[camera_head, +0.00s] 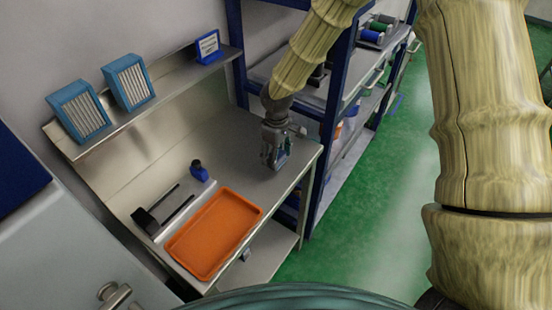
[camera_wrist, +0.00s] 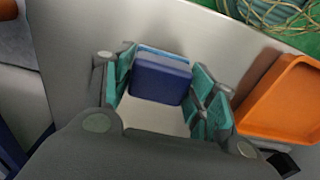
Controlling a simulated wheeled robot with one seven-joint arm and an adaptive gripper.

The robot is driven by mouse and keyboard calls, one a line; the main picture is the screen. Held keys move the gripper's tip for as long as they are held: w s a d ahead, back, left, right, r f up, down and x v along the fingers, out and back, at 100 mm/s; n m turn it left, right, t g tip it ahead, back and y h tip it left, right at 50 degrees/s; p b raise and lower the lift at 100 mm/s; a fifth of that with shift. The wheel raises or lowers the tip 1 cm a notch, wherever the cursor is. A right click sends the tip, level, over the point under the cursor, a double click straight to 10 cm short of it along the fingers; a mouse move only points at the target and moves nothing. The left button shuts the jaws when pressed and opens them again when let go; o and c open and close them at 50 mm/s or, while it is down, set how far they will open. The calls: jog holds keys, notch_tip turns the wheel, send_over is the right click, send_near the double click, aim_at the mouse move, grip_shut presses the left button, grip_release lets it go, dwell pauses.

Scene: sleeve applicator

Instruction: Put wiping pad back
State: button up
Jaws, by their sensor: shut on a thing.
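A small dark blue block with a light blue layer along one edge, which looks like the wiping pad (camera_wrist: 160,80), sits between the teal fingers of my gripper (camera_wrist: 164,92) in the wrist view. My gripper (camera_head: 277,153) is shut on it. In the head view my gripper points down over the right end of the steel worktable (camera_head: 245,155), and the pad is mostly hidden by the fingers. I cannot tell whether the pad touches the table surface.
An orange tray (camera_head: 213,236) lies at the table's front left; it also shows in the wrist view (camera_wrist: 278,98). A blue holder with a black top (camera_head: 199,172) and a black fixture (camera_head: 158,212) stand behind it. Blue-framed shelving (camera_head: 335,90) borders the right end.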

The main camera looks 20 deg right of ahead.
jog(key=shift+f+p, duration=0.55)
jog(key=shift+f, duration=0.9)
jog(key=o, duration=0.9)
jog(key=shift+r, duration=0.15)
jog(key=shift+r+b, duration=1.65)
jog(key=shift+r, duration=4.2)
